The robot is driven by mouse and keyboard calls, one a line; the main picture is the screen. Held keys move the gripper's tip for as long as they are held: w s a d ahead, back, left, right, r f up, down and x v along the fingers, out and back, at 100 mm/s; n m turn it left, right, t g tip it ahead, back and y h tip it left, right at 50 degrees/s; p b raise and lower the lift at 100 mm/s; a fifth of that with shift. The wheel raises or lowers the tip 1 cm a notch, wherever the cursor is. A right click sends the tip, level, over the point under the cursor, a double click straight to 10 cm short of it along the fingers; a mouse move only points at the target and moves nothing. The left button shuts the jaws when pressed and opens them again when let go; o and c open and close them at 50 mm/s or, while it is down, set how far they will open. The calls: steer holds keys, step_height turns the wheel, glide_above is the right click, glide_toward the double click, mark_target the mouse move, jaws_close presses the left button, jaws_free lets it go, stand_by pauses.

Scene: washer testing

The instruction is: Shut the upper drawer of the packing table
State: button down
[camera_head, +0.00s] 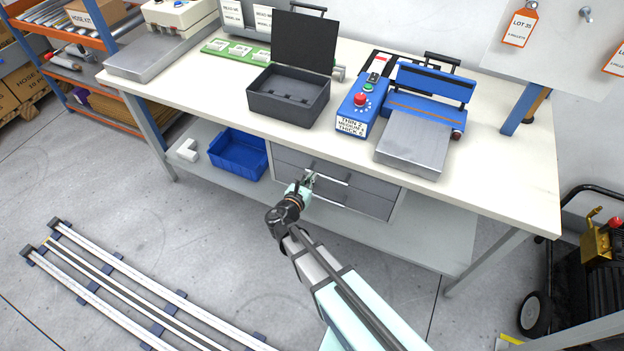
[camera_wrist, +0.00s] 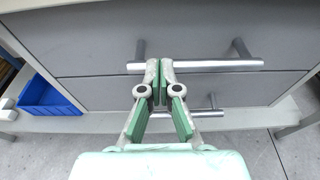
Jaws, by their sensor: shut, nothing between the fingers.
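The packing table (camera_head: 500,165) has a grey two-drawer unit under its top. The upper drawer (camera_head: 372,185) shows a grey front, seen close in the wrist view (camera_wrist: 200,38), with a bar handle (camera_wrist: 220,66). Its front looks about level with the lower drawer (camera_wrist: 245,92); no drawer inside or clear gap shows. My gripper (camera_head: 309,178) is in front of the drawers, left of their middle. In the wrist view its fingertips (camera_wrist: 160,65) are together and empty, overlapping the upper handle's bar. I cannot tell whether they touch it. They hide part of the bar.
A blue bin (camera_head: 238,155) stands on the lower shelf (camera_head: 420,240), left of the drawers. Floor rails (camera_head: 130,285) lie at left. A cart (camera_head: 580,270) stands at right.

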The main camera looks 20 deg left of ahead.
steer(key=b+v, duration=0.2)
steer(key=v, duration=1.2)
steer(key=shift+f, duration=0.2)
steer(key=s+d+f+m+g+h, duration=0.3)
steer(key=d+f+m+g, duration=0.3)
steer(key=d+f+m, duration=0.5)
steer(key=s+d+f+m+g+h, duration=0.25)
steer(key=d+f+m+g, duration=0.35)
steer(key=d+f+m, duration=0.5)
steer(key=s+d+f+m+g+y, duration=0.2)
steer(key=s+d+m+g, duration=0.3)
steer(key=d, duration=0.6)
steer(key=s+d+f+m+g+y, duration=0.3)
steer(key=s+d+m, duration=0.5)
steer(key=s+d, duration=0.4)
steer(key=shift+f+m+g+y, duration=0.4)
steer(key=shift+f+g, duration=0.35)
steer(key=shift+g, duration=0.35)
